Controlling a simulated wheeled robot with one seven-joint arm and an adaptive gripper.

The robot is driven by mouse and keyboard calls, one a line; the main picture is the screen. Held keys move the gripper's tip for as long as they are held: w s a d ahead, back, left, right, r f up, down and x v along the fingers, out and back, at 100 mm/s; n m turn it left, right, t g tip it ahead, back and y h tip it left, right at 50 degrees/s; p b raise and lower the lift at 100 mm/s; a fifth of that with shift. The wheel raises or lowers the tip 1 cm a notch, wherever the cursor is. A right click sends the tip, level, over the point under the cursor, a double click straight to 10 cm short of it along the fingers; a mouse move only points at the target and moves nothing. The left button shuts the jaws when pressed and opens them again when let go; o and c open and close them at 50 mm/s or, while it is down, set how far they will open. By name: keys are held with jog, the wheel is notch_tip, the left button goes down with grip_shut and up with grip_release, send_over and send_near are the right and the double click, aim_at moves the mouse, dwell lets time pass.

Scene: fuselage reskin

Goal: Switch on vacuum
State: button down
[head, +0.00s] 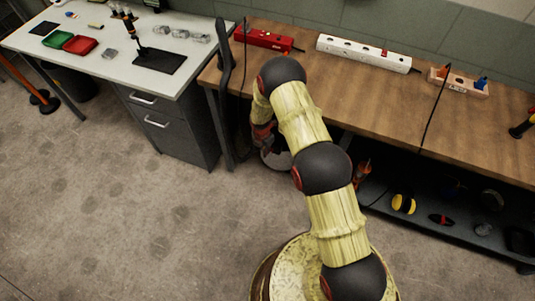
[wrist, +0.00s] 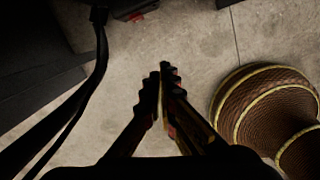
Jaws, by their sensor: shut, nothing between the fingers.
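My gripper (wrist: 160,76) points down over the concrete floor in the wrist view, its dark fingers together and empty. In the head view it is mostly hidden behind my arm, beside the wooden bench. I cannot clearly make out a vacuum or its switch. A black wand-like part (head: 225,55) stands upright at the bench's left end. A pale round thing (head: 277,160) shows low, partly behind my arm; I cannot tell what it is. In the wrist view a black hose or cable (wrist: 98,55) runs down the left, apart from the fingers. A dark thing with red (wrist: 132,10) is at the top edge.
The wooden bench (head: 360,92) holds a red power strip (head: 263,38), a white strip (head: 363,53) and a wooden block (head: 459,82). A dark lower shelf (head: 465,225) holds several tools. A white table (head: 85,55) with drawers is at left.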

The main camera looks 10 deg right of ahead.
jog(key=f+n, duration=0.1)
jog(key=w+f+n, duration=0.1)
jog(key=f+n, duration=0.1)
jog(key=shift+w+a+n+t, duration=0.3)
jog(key=shift+w, duration=0.05)
jog(key=w+d+f+b, duration=0.3)
jog(key=w+f+b, duration=0.1)
jog(key=f, duration=0.6)
jog(key=shift+f+b, duration=0.15)
jog(key=shift+b, duration=0.3)
